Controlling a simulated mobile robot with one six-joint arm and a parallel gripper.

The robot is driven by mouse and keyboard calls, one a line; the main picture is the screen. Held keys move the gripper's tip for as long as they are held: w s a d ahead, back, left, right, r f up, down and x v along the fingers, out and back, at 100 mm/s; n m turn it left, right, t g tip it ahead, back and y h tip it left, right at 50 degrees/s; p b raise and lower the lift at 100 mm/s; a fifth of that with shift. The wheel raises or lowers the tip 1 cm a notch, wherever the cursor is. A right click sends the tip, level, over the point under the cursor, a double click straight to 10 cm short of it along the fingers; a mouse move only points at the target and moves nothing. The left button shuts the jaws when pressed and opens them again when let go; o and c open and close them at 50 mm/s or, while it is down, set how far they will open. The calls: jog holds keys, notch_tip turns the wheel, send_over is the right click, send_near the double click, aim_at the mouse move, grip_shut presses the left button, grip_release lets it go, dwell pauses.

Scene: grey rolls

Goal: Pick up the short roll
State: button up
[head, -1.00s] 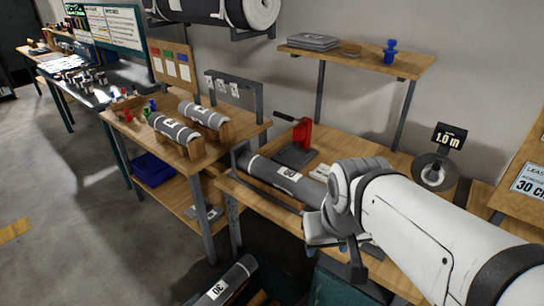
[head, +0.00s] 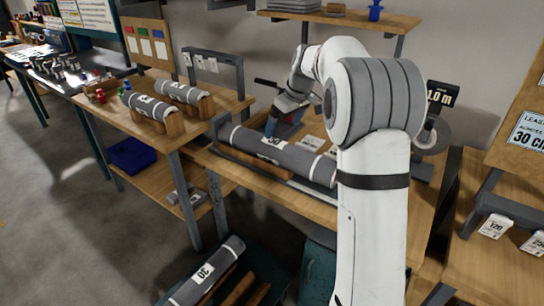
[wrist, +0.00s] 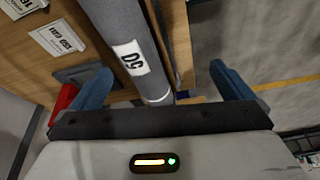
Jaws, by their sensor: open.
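A long grey roll labelled 50 (head: 300,159) lies on the middle bench; my arm hides its right end. It also shows in the wrist view (wrist: 125,30), passing between my fingers. My gripper (wrist: 160,72) is open and empty, with blue fingers apart on either side of that roll. In the head view my gripper (head: 283,121) is over the back of the bench, above the roll's left part. Two shorter grey rolls, the front one (head: 147,105) and the back one (head: 181,92), rest in wooden cradles on the left table. Another roll labelled 30 (head: 207,272) leans in a bin below.
A red tool (wrist: 62,101) stands beside the roll. White label cards (wrist: 58,38) lie on the bench. A metal frame (head: 213,63) stands behind the cradled rolls. A wall shelf (head: 340,20) hangs above. Floor at left is clear.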

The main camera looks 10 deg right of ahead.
jog(key=n+b, duration=0.2)
send_near(278, 142)
jog(key=shift+y, duration=0.4)
jog(key=x, duration=0.2)
jog(key=d+x, duration=0.1)
jog(key=x, duration=0.1)
jog(key=shift+w+a+f, duration=0.1)
jog(key=shift+w+f, duration=0.05)
jog(key=shift+f, duration=0.35)
jog(key=x, duration=0.7)
jog(key=shift+a+f, duration=0.15)
jog(key=shift+f, duration=0.1)
jog(key=shift+c, duration=0.3)
jog(key=shift+r, duration=0.15)
jog(key=c, duration=1.3)
